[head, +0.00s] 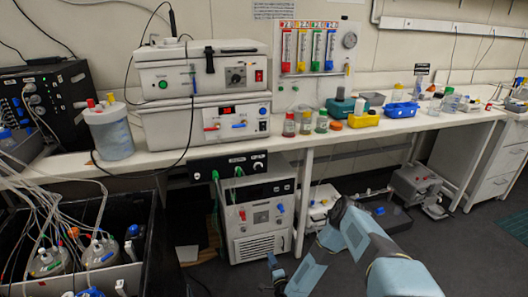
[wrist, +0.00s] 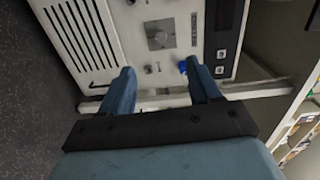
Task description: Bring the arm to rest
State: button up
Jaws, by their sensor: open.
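My arm (head: 365,235) is blue-grey. It rises from the lower right of the head view, bends at an elbow and slopes down to the left. My gripper (head: 275,270) is low in front of the bench, near the white cabinet unit under it. In the wrist view my gripper (wrist: 158,74) is open, its two blue fingers apart with nothing held between them. Behind the fingers lies the white unit's front panel (wrist: 160,35) with vents, knobs and a blue fitting. I cannot tell how far the fingertips are from that panel.
The white bench (head: 380,130) holds stacked shaker units (head: 205,90), small bottles and trays. Under it stand the white unit (head: 262,225) and other equipment (head: 415,185). A black bin with tubed vessels (head: 45,258) is at lower left. Floor (head: 475,240) is free at right.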

jog(key=w+d+r+n+g, duration=0.1)
jog(key=w+r+n+g, duration=0.15)
jog(key=w+r, duration=0.4)
jog(key=w+d+r+n+g+y, duration=0.1)
jog(key=w+r+n, duration=0.25)
jog(key=r, duration=0.65)
jog(key=w+d+r+n+g, duration=0.1)
jog(key=w+d+r+n, duration=0.15)
jog(key=w+r, duration=0.45)
jog(key=s+d+r+n+g+h, duration=0.1)
jog(key=s+d+r+n+h, duration=0.15)
jog(key=r, duration=1.15)
jog(key=s+d+r+n+g+h, duration=0.15)
jog(key=d+r, duration=0.25)
jog(key=r, duration=0.9)
jog(key=s+d+r+g+h, duration=0.1)
jog(key=s+d+r, duration=0.2)
jog(key=s+r, duration=0.7)
jog(key=s+d+r+g+h, duration=0.15)
jog(key=s+d+r, duration=0.25)
jog(key=s+r, duration=0.6)
jog(key=s+d+r+n+g, duration=0.1)
jog(key=s+r, duration=0.1)
jog(key=s, duration=1.1)
jog(key=s+d+r+g, duration=0.1)
jog(key=s+r, duration=0.2)
jog(key=s, duration=1.1)
jog(key=shift+r+n, duration=0.2)
jog(key=shift+n, duration=0.15)
